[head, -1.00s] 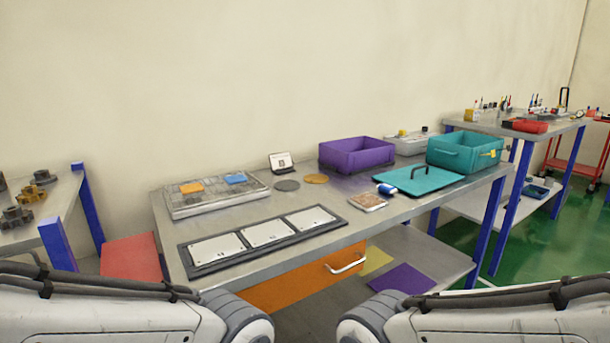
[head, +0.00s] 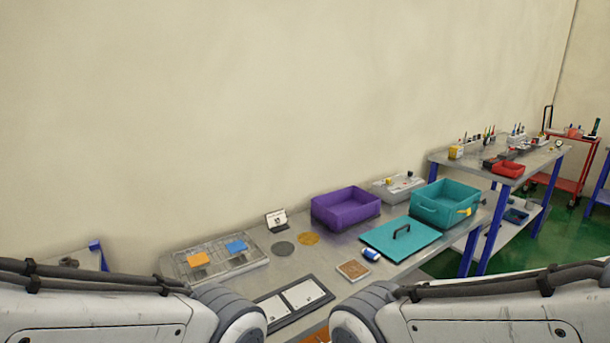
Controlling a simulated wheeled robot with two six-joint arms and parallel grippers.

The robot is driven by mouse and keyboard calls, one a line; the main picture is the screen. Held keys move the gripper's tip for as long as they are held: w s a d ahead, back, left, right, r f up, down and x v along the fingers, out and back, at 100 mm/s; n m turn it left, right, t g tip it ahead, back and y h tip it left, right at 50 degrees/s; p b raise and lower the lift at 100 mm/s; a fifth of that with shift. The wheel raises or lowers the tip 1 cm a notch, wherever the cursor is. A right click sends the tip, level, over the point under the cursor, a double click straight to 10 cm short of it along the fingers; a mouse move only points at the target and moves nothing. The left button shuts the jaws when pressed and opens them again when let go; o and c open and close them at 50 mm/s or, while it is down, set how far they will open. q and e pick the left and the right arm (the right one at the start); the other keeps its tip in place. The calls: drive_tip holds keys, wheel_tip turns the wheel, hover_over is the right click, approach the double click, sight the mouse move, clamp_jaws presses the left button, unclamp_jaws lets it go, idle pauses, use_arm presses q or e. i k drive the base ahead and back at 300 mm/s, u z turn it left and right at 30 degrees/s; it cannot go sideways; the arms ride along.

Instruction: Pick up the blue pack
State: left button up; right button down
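A small flat blue piece (head: 236,246) lies on the grey sectioned case (head: 222,268) at the left of the bench, to the right of a flat orange piece (head: 199,259). A small blue-and-white rounded item (head: 371,254) lies at the near edge of the teal lid (head: 395,236). I cannot tell for sure which of these is the blue pack. Both of my arms cross the bottom of the head view. Neither gripper shows.
A purple bin (head: 347,215) and an open teal bin (head: 425,210) stand at the back of the bench. A framed panel with white plates (head: 307,293) lies in front, partly hidden by my arms. A brown square tile (head: 352,269) and two discs lie between.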

sight(371, 254)
drive_tip(key=z, duration=1.1)
drive_tip(key=i, duration=1.35)
drive_tip(key=u, duration=2.05)
